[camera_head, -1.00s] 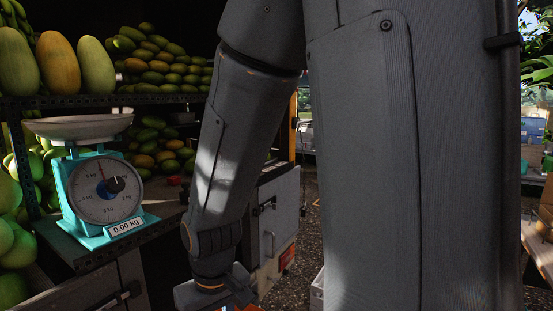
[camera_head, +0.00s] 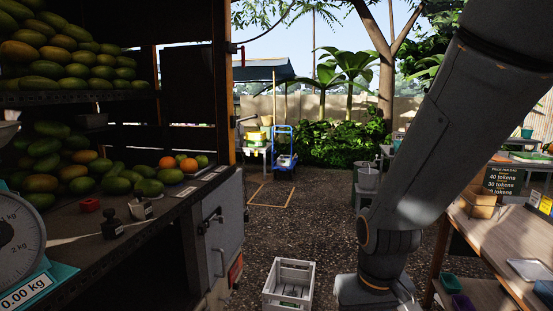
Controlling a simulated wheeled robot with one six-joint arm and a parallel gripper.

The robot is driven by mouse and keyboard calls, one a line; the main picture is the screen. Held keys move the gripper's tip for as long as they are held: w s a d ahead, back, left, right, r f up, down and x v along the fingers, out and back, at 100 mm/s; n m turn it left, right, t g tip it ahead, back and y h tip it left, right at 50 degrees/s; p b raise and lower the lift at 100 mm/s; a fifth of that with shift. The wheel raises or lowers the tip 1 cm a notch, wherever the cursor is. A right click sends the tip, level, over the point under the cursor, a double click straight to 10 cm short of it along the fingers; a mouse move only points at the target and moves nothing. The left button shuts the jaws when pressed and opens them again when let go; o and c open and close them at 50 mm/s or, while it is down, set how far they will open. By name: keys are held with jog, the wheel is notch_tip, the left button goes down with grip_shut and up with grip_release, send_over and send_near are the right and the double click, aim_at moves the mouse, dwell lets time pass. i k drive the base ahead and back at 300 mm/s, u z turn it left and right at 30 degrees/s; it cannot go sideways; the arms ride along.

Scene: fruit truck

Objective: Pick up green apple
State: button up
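A small round green fruit (camera_head: 202,160), which looks like the green apple, sits at the far right end of the dark truck shelf, beside two orange fruits (camera_head: 187,165). It is small in view and partly hidden by the nearer fruit. My arm comes down from the upper right to a joint near the bottom centre-right, well to the right of the fruit and apart from it. The fingers of my gripper do not show.
Green mangoes (camera_head: 147,187) lie on the shelf, with a scale (camera_head: 22,250) at near left. A white crate (camera_head: 288,285) stands on the ground at bottom centre. A wooden table (camera_head: 500,235) is at right. Gravel ground between is open.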

aim_at(202, 161)
jog(key=z, duration=0.6)
jog(key=i, duration=2.7)
jog(key=u, duration=2.25)
